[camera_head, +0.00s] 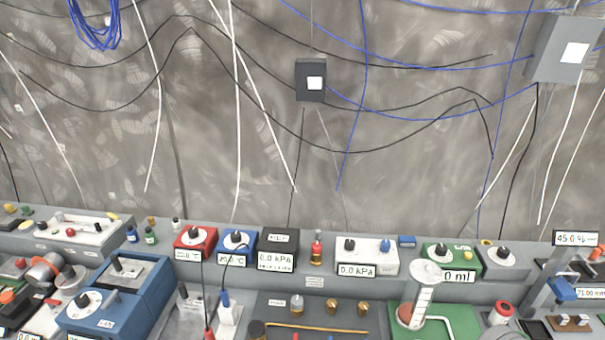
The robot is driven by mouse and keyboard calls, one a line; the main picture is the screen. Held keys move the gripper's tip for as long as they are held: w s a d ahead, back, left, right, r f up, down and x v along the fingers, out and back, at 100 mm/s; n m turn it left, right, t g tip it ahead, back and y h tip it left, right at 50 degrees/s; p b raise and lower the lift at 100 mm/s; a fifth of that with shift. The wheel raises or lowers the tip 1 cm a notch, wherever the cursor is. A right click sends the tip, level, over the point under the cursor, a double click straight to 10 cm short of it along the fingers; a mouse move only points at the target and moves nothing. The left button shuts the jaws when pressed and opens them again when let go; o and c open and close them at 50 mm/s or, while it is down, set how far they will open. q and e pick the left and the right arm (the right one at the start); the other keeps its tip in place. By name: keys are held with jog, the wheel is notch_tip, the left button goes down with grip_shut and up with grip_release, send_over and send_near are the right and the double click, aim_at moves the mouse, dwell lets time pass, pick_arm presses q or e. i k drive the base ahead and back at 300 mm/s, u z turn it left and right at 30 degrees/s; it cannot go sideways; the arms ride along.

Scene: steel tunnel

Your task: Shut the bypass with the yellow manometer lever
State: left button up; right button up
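Neither of my grippers is in view. A black box (279,246) with a 0.0 kPa display stands on the rear ledge, and a white box (367,255) to its right also reads 0.0 kPa. I cannot tell which of them, if either, is the manometer of the task. A small yellow part (468,255) shows on the green box (438,254), and another yellow piece (112,216) is on the pale panel at the left. I cannot make out a yellow bypass lever for certain, nor its position.
A red box (195,240) and a blue box (237,240) with knobs stand left of the black box. A glass cylinder (421,300) stands on a green base in front. A large blue device (118,290) fills the left front. The bench is crowded; cables hang on the wall.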

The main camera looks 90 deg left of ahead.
aim_at(112, 217)
jog(key=u, duration=4.2)
